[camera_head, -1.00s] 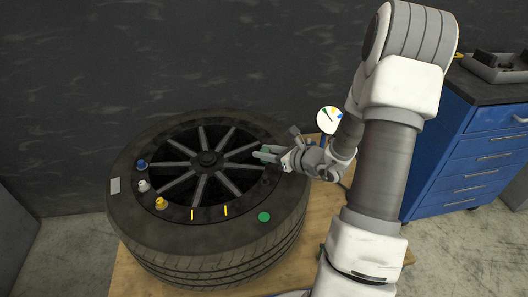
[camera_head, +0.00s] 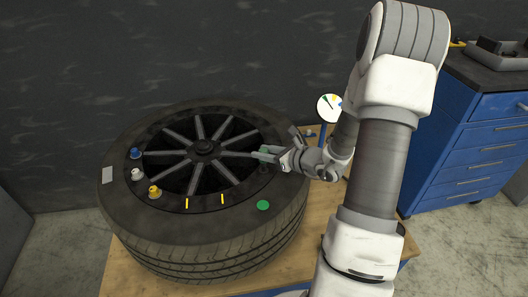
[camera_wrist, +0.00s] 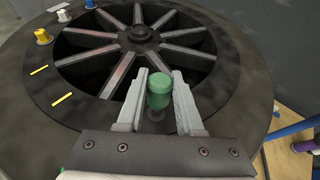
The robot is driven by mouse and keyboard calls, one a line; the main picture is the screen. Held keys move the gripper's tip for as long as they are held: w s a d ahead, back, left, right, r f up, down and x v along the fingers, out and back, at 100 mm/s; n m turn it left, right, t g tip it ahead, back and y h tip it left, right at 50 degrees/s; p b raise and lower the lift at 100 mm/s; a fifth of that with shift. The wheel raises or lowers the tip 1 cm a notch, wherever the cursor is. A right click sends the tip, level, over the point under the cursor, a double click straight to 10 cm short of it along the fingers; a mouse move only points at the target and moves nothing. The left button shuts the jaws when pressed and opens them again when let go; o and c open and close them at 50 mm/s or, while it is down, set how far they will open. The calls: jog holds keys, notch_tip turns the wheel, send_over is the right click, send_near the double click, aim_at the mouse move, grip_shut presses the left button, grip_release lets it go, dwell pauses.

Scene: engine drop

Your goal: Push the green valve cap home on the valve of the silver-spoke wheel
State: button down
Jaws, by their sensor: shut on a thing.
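The silver-spoke wheel (camera_head: 166,137) lies flat in its black tyre on a wooden table. The green valve cap (camera_wrist: 159,90) is between the two fingers of my gripper (camera_wrist: 155,100), which is shut on it. In the wrist view a dim round form (camera_wrist: 156,114) shows just below the cap, probably the valve; I cannot tell whether the cap touches it. In the head view my gripper (camera_head: 266,153) is at the right side of the rim, with the cap small and partly covered by the fingers.
Blue (camera_head: 135,153), white (camera_head: 138,174) and yellow (camera_head: 154,191) caps stand on the wheel's left side. Two yellow strips and a green disc (camera_head: 263,205) mark its front. A gauge (camera_head: 330,108) stands behind my arm. A blue drawer cabinet (camera_head: 470,150) is at the right.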

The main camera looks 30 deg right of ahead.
aim_at(264, 164)
jog(key=shift+f+b, duration=2.1)
jog(key=shift+f, duration=0.1)
jog(key=shift+c, duration=2.4)
grip_release()
jog(key=p+v, duration=0.3)
jog(key=v, duration=1.4)
jog(key=shift+s, duration=0.2)
jog(key=shift+d+r, duration=0.1)
